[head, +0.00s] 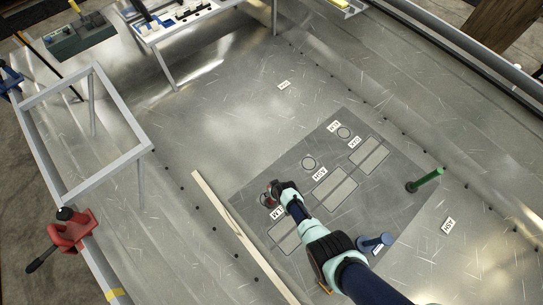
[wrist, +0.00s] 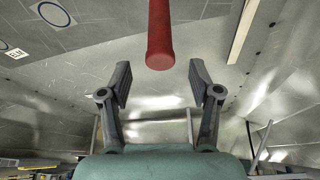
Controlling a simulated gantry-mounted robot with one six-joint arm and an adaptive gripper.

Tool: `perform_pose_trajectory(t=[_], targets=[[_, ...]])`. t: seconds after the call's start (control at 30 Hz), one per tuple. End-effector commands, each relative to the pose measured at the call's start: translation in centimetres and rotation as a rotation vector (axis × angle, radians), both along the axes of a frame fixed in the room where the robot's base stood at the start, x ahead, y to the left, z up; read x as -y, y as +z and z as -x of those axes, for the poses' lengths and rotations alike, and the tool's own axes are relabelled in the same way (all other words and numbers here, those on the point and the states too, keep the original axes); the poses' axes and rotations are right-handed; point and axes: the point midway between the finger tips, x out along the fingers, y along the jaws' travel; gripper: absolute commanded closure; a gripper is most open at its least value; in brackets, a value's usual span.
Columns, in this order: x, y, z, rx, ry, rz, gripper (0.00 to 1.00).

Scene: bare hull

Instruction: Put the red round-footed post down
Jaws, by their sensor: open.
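In the wrist view the red post (wrist: 160,32) comes down from the top edge, its near end in line with the gap between my fingers. My gripper (wrist: 160,80) is open, with one finger on each side of that gap and no contact with the post visible. The post's round foot is out of the wrist view. In the head view my gripper (head: 271,192) is low over the left part of the dark plate (head: 310,222). Only a small bit of red (head: 265,199) shows beside it there; my gripper and arm hide the rest.
A green post (head: 430,178) with a round foot is at the plate's right side. A blue post (head: 375,242) is near my arm. A pale wooden strip (head: 235,228) runs along the plate's left. A grey frame (head: 145,150) is at left. Bare hull floor lies behind the plate.

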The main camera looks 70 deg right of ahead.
Motion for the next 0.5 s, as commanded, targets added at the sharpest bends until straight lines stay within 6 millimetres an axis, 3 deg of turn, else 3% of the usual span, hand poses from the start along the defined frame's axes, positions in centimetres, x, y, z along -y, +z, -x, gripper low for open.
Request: perform_pose_trajectory(t=[0.03,0.2,0.5], targets=[[-0.3,2.2,0.4,0.001,0.0,0.001,0.37],[-1.1,4.5,1.1,0.001,0.0,0.001,0.37],[-1.5,5.0,1.5,0.0,0.0,0.0,0.37]])
